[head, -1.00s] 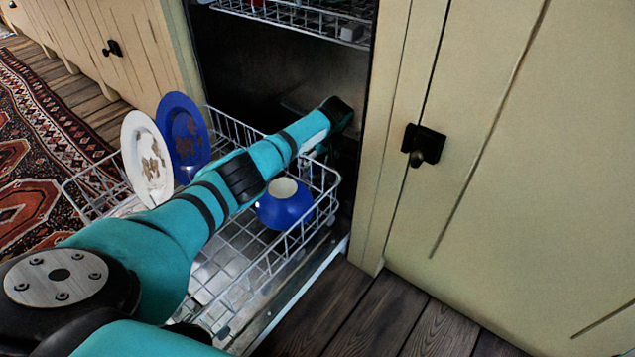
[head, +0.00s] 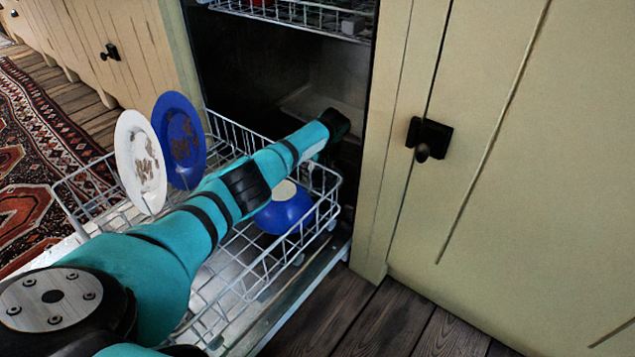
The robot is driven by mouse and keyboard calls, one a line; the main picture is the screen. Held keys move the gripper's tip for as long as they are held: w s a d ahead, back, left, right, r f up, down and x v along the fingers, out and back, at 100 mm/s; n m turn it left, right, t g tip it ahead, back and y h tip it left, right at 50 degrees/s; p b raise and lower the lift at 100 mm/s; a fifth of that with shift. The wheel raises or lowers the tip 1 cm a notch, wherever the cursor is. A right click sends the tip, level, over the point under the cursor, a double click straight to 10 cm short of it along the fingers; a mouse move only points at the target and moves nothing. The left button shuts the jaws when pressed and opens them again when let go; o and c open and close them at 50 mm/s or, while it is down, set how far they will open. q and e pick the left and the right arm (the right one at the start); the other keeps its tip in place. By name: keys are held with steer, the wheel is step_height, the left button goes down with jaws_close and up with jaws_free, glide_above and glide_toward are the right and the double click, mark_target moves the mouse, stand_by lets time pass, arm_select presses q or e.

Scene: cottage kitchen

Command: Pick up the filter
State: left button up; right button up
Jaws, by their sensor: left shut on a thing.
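My left arm reaches across the pulled-out lower rack into the dark dishwasher. Its left gripper (head: 338,124) is the black end of the arm, low inside the tub near the right wall. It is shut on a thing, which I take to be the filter. The fingertips and the filter are hidden behind the wrist and in shadow, so the filter's shape cannot be made out. A dull flat surface shows beside the gripper in the tub. My right gripper is not in view.
The lower rack (head: 228,124) holds a white plate (head: 140,163) and a blue plate (head: 181,140), both stained, and a blue bowl (head: 285,212) under my arm. The upper rack (head: 300,14) hangs above. A cream cabinet (head: 530,180) with a black knob (head: 428,138) stands close on the right.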

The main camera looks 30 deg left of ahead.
arm_select(q)
steer(key=c, duration=0.5)
step_height(320, 180, up, 10)
steer(key=p, duration=0.8)
steer(key=shift+r, duration=0.15)
steer(key=shift+c, duration=0.2)
